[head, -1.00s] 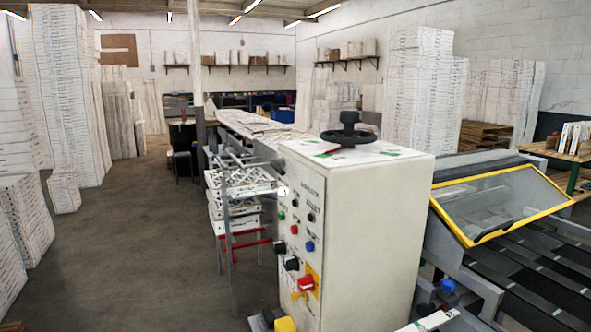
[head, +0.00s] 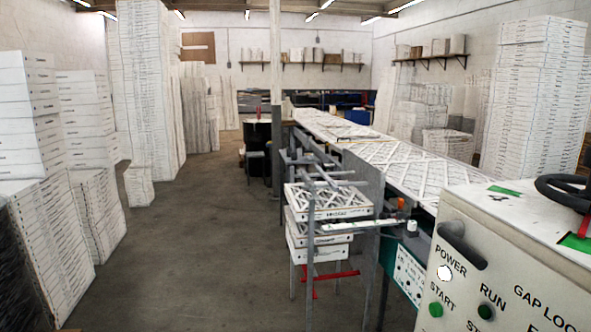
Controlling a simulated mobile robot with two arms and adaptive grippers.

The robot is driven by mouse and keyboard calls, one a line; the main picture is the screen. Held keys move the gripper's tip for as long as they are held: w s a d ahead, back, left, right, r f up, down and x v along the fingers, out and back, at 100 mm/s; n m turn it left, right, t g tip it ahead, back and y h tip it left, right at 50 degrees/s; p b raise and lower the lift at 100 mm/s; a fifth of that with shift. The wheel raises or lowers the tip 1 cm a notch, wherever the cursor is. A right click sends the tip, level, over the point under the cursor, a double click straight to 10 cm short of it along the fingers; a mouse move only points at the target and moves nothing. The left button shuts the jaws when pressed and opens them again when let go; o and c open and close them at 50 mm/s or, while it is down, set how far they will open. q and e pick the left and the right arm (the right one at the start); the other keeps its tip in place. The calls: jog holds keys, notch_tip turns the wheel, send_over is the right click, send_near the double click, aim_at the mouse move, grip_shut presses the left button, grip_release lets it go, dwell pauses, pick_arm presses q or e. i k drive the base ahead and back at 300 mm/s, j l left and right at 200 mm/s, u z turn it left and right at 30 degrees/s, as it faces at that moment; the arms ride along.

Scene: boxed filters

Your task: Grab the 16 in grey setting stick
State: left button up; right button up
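I cannot make out a grey setting stick in the head view now. The control cabinet (head: 520,245) stands at the lower right, with a black handle, labelled buttons and part of a black handwheel (head: 566,190) on top. A grey metal frame (head: 311,235) holds a stack of white boxed filters (head: 325,205) left of the cabinet. A long conveyor table (head: 425,180) bears lattice-faced filters behind it. Neither of my grippers is in view.
Tall stacks of white boxes (head: 60,235) line the left side. More stacks (head: 530,95) stand at the right. The grey floor (head: 190,240) between the left stacks and the frame is clear. Wall shelves (head: 300,65) hang at the back.

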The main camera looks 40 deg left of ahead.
aim_at(323, 174)
jog(key=i+j+u, duration=0.45)
jog(key=i+j, duration=1.2)
